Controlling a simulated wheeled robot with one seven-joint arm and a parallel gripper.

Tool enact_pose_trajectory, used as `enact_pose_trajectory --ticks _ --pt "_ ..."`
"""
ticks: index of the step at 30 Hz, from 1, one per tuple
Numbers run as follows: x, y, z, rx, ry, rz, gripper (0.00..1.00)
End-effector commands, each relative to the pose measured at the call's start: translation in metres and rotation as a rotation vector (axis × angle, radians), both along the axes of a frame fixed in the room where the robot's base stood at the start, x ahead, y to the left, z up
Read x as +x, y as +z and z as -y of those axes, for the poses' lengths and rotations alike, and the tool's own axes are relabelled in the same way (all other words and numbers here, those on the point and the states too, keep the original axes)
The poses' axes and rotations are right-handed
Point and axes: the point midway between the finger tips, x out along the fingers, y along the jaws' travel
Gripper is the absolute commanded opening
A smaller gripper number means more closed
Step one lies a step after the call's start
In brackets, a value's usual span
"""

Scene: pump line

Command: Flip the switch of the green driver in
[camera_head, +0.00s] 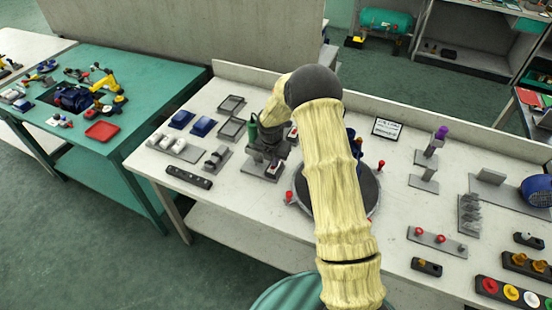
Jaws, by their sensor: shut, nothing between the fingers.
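My arm in its pale yellow cover reaches over the white bench and bends down at its far end. My gripper (268,155) is dark, shut and empty, and points down over a grey base plate (257,174). A green upright cylinder (253,127), which looks like the green driver, stands just left of my gripper.
A dark round plate (369,190) with red knobs lies right of the gripper, partly behind my arm. Blue and grey trays (203,126) and a black strip (188,177) lie to the left. Grey stands (425,170) and a red-knobbed strip (437,241) are on the right.

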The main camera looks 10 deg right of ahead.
Motion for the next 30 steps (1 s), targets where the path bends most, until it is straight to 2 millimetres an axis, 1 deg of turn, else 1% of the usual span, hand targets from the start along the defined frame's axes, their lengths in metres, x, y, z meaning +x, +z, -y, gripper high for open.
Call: enact_pose_trajectory --ticks 9,14,24,26,30 --pt "0.000 0.001 0.000 0.000 0.000 0.000 0.00" --pt "0.001 0.009 0.001 -0.001 0.000 0.001 0.00" --pt "0.004 0.044 0.002 0.000 0.005 0.000 0.00" --pt "0.006 0.048 0.002 0.000 0.004 0.002 0.00" --pt "0.010 0.071 0.004 -0.001 0.006 0.004 0.00"
